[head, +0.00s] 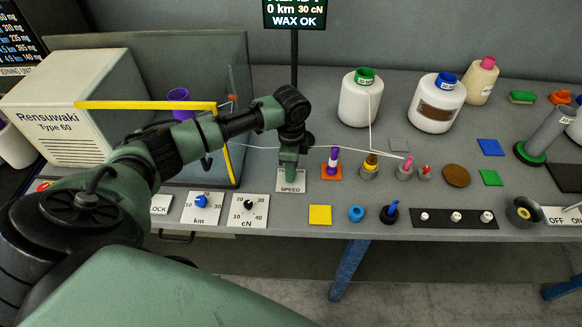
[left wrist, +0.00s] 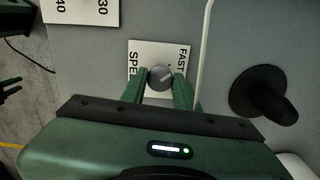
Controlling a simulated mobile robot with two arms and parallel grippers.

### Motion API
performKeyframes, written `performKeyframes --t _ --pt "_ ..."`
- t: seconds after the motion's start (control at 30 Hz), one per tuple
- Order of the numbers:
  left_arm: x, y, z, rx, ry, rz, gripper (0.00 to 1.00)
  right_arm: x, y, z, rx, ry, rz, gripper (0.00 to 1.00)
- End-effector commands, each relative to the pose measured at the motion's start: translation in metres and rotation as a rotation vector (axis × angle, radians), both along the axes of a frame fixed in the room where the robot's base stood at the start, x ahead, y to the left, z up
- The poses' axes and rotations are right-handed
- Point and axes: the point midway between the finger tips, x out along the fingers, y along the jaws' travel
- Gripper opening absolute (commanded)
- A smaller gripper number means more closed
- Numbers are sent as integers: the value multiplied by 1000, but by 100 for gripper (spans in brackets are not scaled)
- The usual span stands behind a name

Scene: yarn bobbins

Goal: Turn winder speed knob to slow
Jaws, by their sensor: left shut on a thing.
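My left gripper (head: 289,178) reaches straight down onto the plate (head: 299,186) marked SPEED, on the table right of the cN dial. In the left wrist view its two green fingers (left wrist: 160,88) are shut on the round grey speed knob (left wrist: 160,77), one on each side. The knob's light pointer mark slants up and right, toward the side of the FAST lettering on the plate (left wrist: 145,50). The rest of the plate's lettering is partly covered by the fingers. The head view hides the knob behind the gripper. My right gripper is not in view.
The km dial (head: 201,201) and cN dial (head: 248,205) lie left of the plate. A yellow square (head: 320,215) and orange-based bobbin (head: 331,172) stand to the right. A white strand (left wrist: 204,50) runs close to the fingers. A black stand (left wrist: 262,95) is nearby.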

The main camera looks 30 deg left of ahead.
Motion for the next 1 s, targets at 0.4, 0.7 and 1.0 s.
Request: performKeyframes --t 0.4,0.7,1.0 --pt "0 -1 2 -2 2 -338 0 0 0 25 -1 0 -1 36" --pt "0 -1 0 -1 2 -624 0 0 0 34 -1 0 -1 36" --pt "0 -1 -1 -2 2 -909 0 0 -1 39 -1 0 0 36"
